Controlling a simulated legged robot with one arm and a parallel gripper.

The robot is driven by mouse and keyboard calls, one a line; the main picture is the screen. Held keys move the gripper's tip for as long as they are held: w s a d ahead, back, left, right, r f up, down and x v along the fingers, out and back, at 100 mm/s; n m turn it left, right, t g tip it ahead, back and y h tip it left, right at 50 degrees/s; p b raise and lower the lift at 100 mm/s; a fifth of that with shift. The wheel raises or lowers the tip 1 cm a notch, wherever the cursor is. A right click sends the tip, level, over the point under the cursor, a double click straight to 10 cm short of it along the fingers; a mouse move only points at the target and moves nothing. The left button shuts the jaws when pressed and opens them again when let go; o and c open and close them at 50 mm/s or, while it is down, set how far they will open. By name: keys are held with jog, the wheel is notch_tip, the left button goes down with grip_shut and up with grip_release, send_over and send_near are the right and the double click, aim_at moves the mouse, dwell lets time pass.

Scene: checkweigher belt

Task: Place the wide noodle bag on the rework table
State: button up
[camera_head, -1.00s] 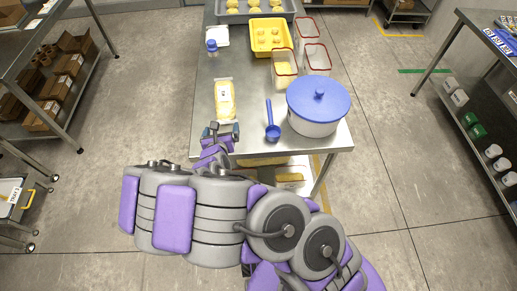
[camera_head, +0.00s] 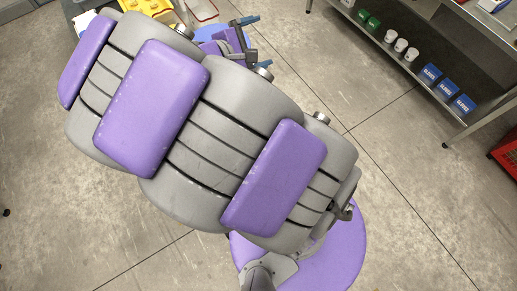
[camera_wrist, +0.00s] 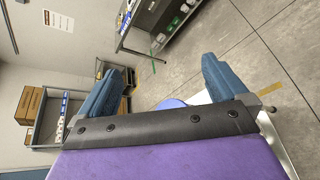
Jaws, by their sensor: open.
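No noodle bag shows in either current view; my arm covers most of the steel table in the head view. My gripper (camera_head: 246,36) is at the top middle of the head view, beside the blue pot lid (camera_head: 208,31). In the wrist view my gripper (camera_wrist: 163,88) has its two blue fingers spread wide with nothing between them. The blue lid also shows beyond the fingers in the wrist view (camera_wrist: 171,103). Which surface is the rework table I cannot tell.
A yellow tray (camera_head: 150,7) and a red-rimmed container (camera_head: 202,10) show behind my arm. A shelf unit with white cups (camera_head: 401,45) and blue boxes (camera_head: 431,74) stands at right, with a red crate (camera_head: 505,153) beyond. The floor between is clear.

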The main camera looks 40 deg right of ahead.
jog(key=s+a+f+m+g+y, duration=0.1)
jog(key=s+f+m+g+y, duration=0.2)
jog(key=s, duration=0.5)
jog(key=s+a+m+g+y, duration=0.2)
jog(key=s+m+y, duration=0.25)
jog(key=s, duration=0.35)
jog(key=s+a+m+y, duration=0.3)
jog(key=s+a+y, duration=0.3)
jog(key=a, duration=0.6)
jog(key=shift+s+a, duration=0.2)
jog(key=shift+s, duration=0.25)
jog(key=shift+f, duration=0.1)
